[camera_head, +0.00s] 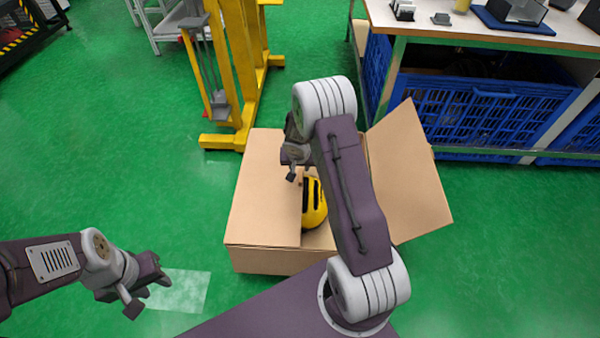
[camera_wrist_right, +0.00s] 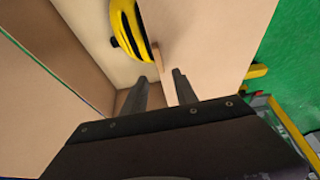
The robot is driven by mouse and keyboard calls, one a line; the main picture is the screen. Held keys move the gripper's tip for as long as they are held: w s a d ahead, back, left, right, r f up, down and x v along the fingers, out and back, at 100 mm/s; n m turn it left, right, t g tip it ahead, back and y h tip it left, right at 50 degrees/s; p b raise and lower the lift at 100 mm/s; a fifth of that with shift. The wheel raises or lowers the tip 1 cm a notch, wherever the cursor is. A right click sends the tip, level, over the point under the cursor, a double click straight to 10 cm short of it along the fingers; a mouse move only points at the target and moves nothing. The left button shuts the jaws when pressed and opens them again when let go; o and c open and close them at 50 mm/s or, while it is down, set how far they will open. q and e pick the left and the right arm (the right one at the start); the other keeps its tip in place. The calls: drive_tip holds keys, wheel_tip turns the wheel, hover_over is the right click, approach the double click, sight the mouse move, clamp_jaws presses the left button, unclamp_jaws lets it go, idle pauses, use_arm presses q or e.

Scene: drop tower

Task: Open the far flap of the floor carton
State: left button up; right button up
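The open-topped carton (camera_head: 270,258) stands on the green floor. Its left flap (camera_head: 262,190) lies flat and covers the left half of the top. Its right flap (camera_head: 408,180) is folded outward. A yellow-and-black object (camera_head: 314,204) shows inside through the opening; it also shows in the wrist view (camera_wrist_right: 128,28). My right gripper (camera_head: 292,172) is at the inner edge of the flat flap, partly hidden by my arm. In the wrist view its fingers (camera_wrist_right: 160,82) are apart, with the flap's edge (camera_wrist_right: 170,75) appearing between them; contact is unclear. My left gripper (camera_head: 150,296) is open and empty, left of the carton.
A yellow steel frame (camera_head: 240,70) stands just behind the carton. A workbench (camera_head: 480,35) with blue crates (camera_head: 470,112) beneath is at the back right. Green floor is clear left of the carton and at the lower right.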

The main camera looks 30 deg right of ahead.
sight(301, 175)
drive_tip(key=b+x, duration=0.1)
drive_tip(key=x, duration=0.9)
drive_tip(key=shift+s+d, duration=0.1)
drive_tip(key=shift+s, duration=0.05)
clamp_jaws()
idle(1.1)
